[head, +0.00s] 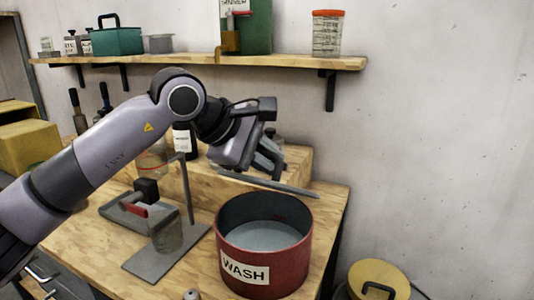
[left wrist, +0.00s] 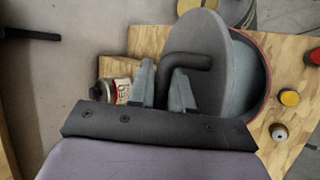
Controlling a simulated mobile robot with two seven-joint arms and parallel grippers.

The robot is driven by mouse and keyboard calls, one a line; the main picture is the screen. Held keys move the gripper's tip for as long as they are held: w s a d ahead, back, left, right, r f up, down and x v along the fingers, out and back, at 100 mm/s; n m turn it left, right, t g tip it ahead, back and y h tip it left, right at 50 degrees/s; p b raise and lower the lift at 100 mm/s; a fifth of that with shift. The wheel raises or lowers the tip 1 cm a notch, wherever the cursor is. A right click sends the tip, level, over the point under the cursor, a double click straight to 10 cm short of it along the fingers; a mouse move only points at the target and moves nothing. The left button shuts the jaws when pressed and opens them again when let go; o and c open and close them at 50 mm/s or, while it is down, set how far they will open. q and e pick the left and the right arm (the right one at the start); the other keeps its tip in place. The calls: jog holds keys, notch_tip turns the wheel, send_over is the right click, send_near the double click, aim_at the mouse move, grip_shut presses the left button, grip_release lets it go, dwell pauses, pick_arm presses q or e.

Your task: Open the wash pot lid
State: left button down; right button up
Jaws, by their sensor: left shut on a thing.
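The red wash pot (head: 290,270) with a white WASH label stands on the wooden bench, its top open, with grey-blue liquid inside. Its thin grey lid (head: 280,187) shows nearly edge-on above the pot's back rim. In the left wrist view the lid (left wrist: 205,30) is a grey disc beside the pot's open mouth (left wrist: 255,75), with a dark bent handle (left wrist: 188,60). My left gripper (head: 268,165) is above the lid, shut on the handle; its fingers (left wrist: 163,85) sit on either side of the handle's end. My right gripper is in neither view.
A raised wooden step (head: 295,165) lies behind. A shelf (head: 290,62) runs along the wall. A yellow-lidded container (head: 385,275) is off the bench at right.

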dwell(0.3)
pick_arm(q)
jog(key=c, duration=1.4)
grip_release()
jog(key=shift+b+v, duration=0.7)
jog(key=shift+v, duration=2.9)
